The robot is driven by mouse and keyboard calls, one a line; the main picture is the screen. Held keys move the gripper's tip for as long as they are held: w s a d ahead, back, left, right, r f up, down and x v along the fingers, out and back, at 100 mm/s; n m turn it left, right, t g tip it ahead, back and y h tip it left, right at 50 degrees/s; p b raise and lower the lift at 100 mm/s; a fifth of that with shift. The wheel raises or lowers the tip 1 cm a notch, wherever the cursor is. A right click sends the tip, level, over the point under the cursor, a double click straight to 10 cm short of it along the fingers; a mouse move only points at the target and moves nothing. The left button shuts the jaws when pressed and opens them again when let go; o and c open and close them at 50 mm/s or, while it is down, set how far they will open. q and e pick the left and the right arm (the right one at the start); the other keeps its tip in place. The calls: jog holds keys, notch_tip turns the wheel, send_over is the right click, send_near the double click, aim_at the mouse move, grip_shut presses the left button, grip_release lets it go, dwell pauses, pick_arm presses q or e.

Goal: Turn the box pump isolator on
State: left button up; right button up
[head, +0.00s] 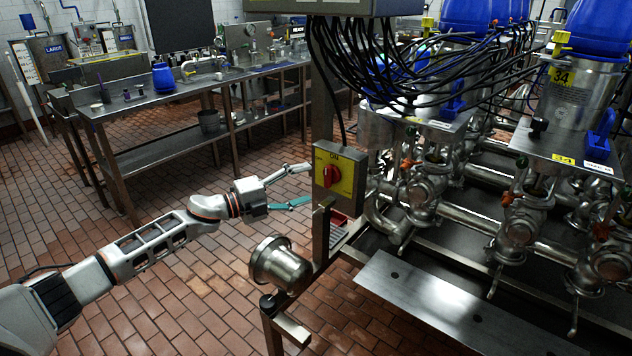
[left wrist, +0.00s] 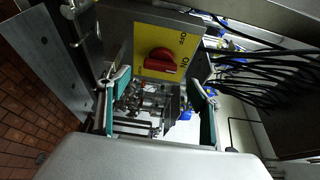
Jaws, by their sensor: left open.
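The pump isolator is a grey box with a yellow face (head: 347,185) on an upright metal post, right of centre in the head view. Its round red knob (head: 330,176) sits on the yellow face, with ON printed above. In the left wrist view the red knob (left wrist: 161,61) shows close up, with ON and OFF labels at its right; I cannot tell its exact setting. My left gripper (head: 306,184) is open and empty, just left of the box, fingers towards it. Its fingers (left wrist: 161,106) show below the knob in the wrist view, apart from it. My right gripper is not seen.
Black cables (head: 400,70) hang from a cabinet above the box. Valves and pipes (head: 520,220) fill the right side. A metal cup-shaped fitting (head: 281,265) stands below my left gripper. The brick floor (head: 180,290) at left is mostly clear.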

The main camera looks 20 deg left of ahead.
pick_arm(q)
jog(key=v, duration=0.6)
jog(key=shift+a, duration=0.1)
jog(key=s+d+f+n+t+y, duration=0.1)
jog(key=s+d+f+n, duration=0.55)
jog(key=f, duration=0.35)
jog(key=s+d+f+n+g+y, duration=0.2)
jog(key=s+f+n+y, duration=0.2)
jog(key=s+f+n, duration=0.4)
jog(key=s+d+f+n+g+y, duration=0.1)
jog(key=s+d+f+n+y, duration=0.2)
jog(key=s+f+n, duration=0.5)
jog(key=s+f+y, duration=0.1)
jog(key=s+f, duration=0.6)
jog(key=s, duration=0.5)
jog(key=shift+s+f+g, duration=0.2)
jog(key=shift+g, duration=0.2)
